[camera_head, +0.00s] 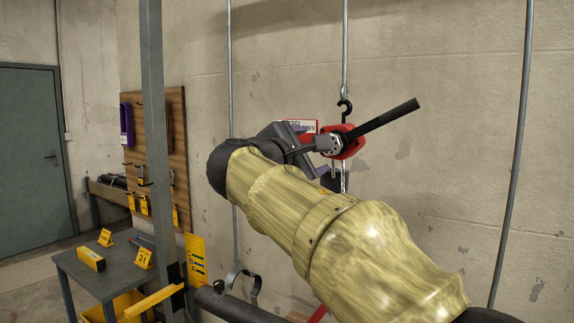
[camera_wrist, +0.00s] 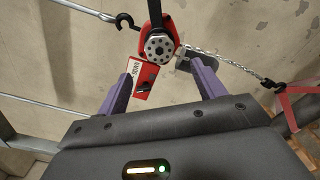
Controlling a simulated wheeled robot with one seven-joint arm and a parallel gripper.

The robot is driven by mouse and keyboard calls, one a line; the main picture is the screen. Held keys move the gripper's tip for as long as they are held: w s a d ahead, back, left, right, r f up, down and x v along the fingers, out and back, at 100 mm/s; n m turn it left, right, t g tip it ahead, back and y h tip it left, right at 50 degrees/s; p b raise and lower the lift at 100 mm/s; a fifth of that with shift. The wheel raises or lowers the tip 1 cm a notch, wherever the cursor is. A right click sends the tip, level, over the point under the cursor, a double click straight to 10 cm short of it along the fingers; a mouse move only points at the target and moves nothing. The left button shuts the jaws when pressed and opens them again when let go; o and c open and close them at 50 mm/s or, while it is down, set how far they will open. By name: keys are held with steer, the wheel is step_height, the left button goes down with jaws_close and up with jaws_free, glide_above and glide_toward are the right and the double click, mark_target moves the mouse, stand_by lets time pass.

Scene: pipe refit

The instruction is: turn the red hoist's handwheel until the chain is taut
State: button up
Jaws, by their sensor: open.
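The red hoist (camera_head: 351,143) hangs from a black hook below a vertical rod. Its black lever (camera_head: 388,117) points up to the right. In the wrist view the hoist (camera_wrist: 142,93) faces me, with its round silver handwheel (camera_wrist: 158,46) near the top centre. A silver chain (camera_wrist: 228,61) runs right from the hoist to a black hook at a red strap (camera_wrist: 301,90); it looks nearly straight, and I cannot tell how tight it is. Contact cannot be judged.
A grey post (camera_head: 153,120) stands left of my arm. A small table (camera_head: 100,275) with yellow markers is at lower left, near a wooden tool board (camera_head: 160,150). A pipe clamp (camera_head: 243,283) sits low in the middle. Thin vertical rods flank the hoist before the wall.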

steer(key=b+v, duration=0.1)
steer(key=v, duration=0.7)
steer(key=w+d+f+m+g+y+p, duration=0.1)
steer(key=d+f+m+g+y+p, duration=0.15)
steer(key=f, duration=0.95)
steer(key=d+f+m+g+y+p, duration=0.1)
steer(key=d+f+g+y, duration=0.25)
steer(key=f, duration=0.95)
steer(key=s+d+f+m+g+y+p, duration=0.2)
steer(key=s+f+m+g, duration=0.1)
steer(key=s+f+m, duration=0.4)
steer(key=s+d+f+m+g+y+p, duration=0.2)
steer(key=s+f+m, duration=0.5)
steer(key=f, duration=0.4)
steer(key=shift+s+d+f+g+y, duration=0.3)
steer(key=shift+s+d+f+g, duration=0.15)
steer(key=shift+s, duration=0.45)
